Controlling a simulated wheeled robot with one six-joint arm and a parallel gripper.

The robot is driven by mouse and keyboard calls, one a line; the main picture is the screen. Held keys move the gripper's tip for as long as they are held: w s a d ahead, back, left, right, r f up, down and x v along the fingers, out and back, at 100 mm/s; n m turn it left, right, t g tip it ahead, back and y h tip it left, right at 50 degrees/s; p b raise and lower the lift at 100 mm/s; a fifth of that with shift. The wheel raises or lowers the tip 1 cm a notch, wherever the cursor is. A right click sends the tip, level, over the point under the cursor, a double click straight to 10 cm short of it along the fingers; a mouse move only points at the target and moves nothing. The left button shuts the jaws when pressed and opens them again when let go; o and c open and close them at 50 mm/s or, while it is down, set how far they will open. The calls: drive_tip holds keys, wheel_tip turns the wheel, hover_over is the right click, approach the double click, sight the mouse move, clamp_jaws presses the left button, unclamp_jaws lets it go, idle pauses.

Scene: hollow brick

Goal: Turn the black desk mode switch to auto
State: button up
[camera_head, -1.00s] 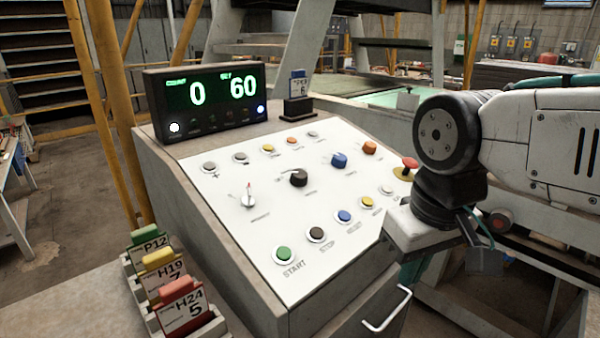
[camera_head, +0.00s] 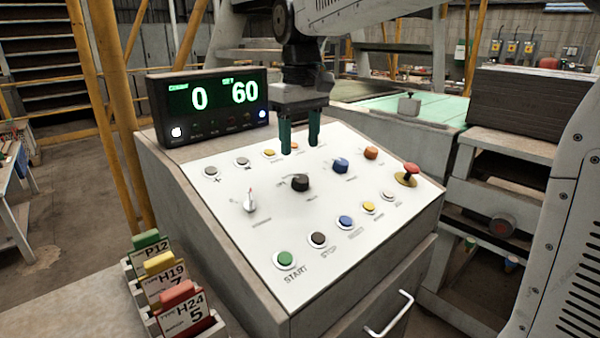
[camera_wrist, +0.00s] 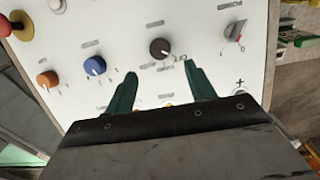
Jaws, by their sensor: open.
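The black mode switch (camera_head: 300,182) is a round knob in the middle of the white sloped desk panel (camera_head: 240,225). It also shows in the wrist view (camera_wrist: 160,48), just beyond and between my fingertips. My gripper (camera_head: 300,145) points down above the upper part of the panel, behind the black knob in the head view. Its two green fingers are apart with nothing between them, also in the wrist view (camera_wrist: 160,78). The knob stands clear of the fingers. Its pointer direction is too small to read surely.
A blue knob (camera_head: 340,166), an orange knob (camera_head: 371,153) and a white selector with a red tip (camera_head: 250,202) flank the black knob. A red mushroom button (camera_head: 411,170) stands at the right. The counter display (camera_head: 212,105) rises behind. Card holders (camera_head: 165,280) stand at the front left.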

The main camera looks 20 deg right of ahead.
sight(301, 177)
wheel_tip(301, 177, down, 8)
drive_tip(key=shift+s+r, duration=0.15)
idle(0.3)
drive_tip(key=c, duration=1)
